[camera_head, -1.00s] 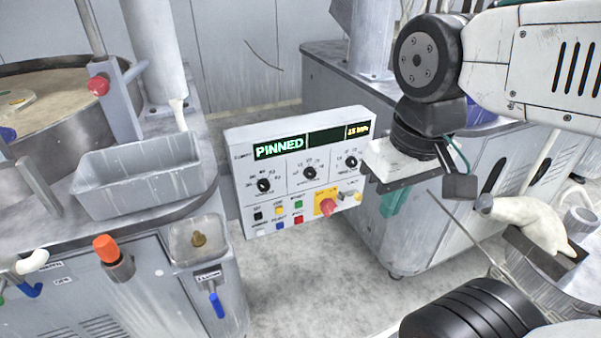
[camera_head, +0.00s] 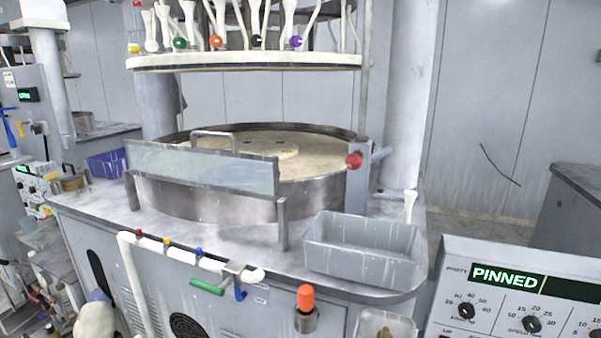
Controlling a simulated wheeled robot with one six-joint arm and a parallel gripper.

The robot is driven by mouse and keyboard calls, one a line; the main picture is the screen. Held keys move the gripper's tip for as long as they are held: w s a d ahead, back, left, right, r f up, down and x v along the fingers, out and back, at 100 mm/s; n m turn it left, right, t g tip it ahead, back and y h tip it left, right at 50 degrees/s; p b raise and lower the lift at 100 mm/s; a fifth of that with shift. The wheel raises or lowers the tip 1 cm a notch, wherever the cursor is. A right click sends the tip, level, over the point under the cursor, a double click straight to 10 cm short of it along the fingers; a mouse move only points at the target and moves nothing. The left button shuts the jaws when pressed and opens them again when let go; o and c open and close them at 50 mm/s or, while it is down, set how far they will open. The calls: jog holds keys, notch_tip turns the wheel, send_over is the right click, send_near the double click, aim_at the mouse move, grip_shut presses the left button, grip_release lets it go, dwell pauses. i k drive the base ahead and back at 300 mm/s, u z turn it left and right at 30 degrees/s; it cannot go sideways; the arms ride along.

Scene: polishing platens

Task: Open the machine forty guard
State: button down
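A clear, pale guard panel (camera_head: 205,168) stands upright across the front of a round polishing platen (camera_head: 320,190). It spans two metal posts, one at each end. A grey bar handle (camera_head: 212,134) shows just above the panel's top edge. The machine (camera_head: 270,245) under it fills the middle of the view; I can read no number forty on it. My gripper is out of view, so its state is hidden.
A grey tray (camera_head: 362,250) sits on the deck's right corner. A red knob (camera_head: 354,160) is on a post behind it. A pipe with coloured valves (camera_head: 190,256) runs along the front. An upper plate (camera_head: 245,62) hangs over the platen.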

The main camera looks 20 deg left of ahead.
aim_at(274, 197)
jog(key=u, duration=1.5)
